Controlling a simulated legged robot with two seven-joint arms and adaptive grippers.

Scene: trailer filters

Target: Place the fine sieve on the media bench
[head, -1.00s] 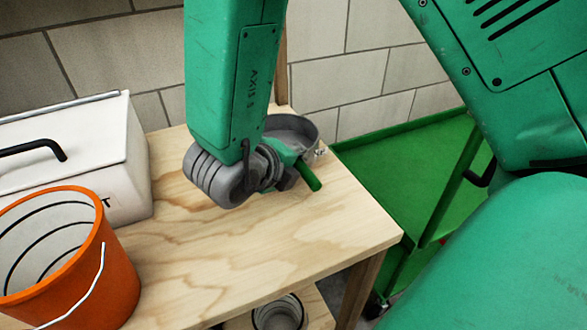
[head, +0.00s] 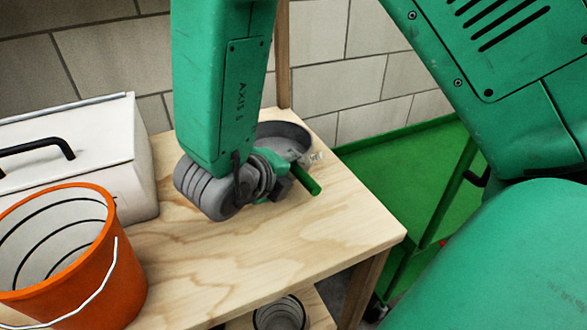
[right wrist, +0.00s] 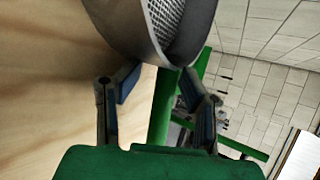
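The fine sieve (head: 292,132), a round grey pan, sits at the far right corner of the wooden media bench (head: 290,250). It looks level and appears to rest on the top; its underside is hidden. Its rim and mesh (right wrist: 165,25) fill the top of the right wrist view. A green bar, apparently its handle (head: 308,180), points toward the front right. My right gripper (head: 282,180) is beside the sieve, partly hidden by its own wrist. In the right wrist view its fingers (right wrist: 160,90) stand apart, with a green strip between them. My left gripper is out of view.
An orange bucket (head: 95,265) and a white box with a black handle (head: 105,165) stand on the left. A block wall (head: 350,60) is behind. A grey container (head: 280,315) sits on the lower shelf. The bench's front right area is clear.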

